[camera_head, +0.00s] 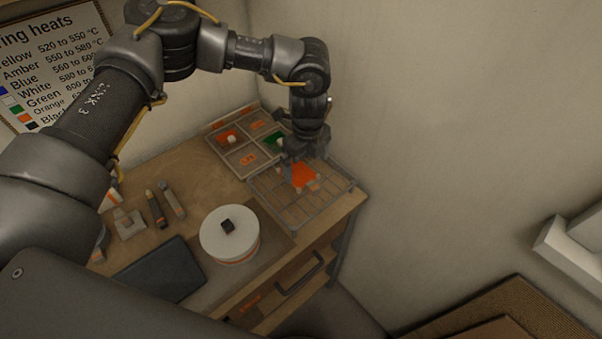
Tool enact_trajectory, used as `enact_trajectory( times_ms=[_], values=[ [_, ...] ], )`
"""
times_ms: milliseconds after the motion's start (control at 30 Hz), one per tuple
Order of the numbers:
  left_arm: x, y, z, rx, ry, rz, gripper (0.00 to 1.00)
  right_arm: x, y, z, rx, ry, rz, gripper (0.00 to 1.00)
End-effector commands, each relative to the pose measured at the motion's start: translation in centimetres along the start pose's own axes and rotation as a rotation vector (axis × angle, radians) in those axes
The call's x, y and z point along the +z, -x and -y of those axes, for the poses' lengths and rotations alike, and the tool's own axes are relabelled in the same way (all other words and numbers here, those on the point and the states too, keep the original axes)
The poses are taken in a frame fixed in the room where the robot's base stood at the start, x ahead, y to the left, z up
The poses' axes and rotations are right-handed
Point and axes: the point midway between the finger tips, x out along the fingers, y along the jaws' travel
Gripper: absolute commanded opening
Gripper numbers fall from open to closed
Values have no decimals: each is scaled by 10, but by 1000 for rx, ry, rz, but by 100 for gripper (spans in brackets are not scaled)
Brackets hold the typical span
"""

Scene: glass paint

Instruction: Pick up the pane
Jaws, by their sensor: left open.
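An orange pane (304,175) lies on the wire rack (270,207) at the right end of the wooden bench. My left gripper (291,168) points down at the pane's upper left edge and is open. Its fingers are small and dark here, so I cannot tell whether they touch the pane. Part of the pane's far edge is hidden by the gripper. My right gripper is not in view.
A sectioned tray (241,160) with orange and green pieces stands behind the rack. A round white pot (229,246) with a dark knob, a dark slab (160,273) and tools (172,200) are on the bench (190,167). A wall chart (48,62) hangs at left.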

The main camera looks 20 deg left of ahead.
Motion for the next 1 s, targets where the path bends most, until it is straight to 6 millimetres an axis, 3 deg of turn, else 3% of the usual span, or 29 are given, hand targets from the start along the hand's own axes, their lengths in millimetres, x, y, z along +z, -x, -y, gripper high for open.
enact_trajectory(
  times_ms=[167,400,600,833,1000],
  values=[
    [-1,-3,1,-1,-2,0,100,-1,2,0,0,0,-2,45],
    [-6,-28,-2,3,-2,0,100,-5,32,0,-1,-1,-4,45],
    [-5,-52,-1,0,-1,0,100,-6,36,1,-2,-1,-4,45],
    [-5,-55,-1,-1,-2,0,100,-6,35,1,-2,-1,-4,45],
    [-5,-55,-1,-1,-2,0,79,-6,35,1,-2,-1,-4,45]
  ],
)
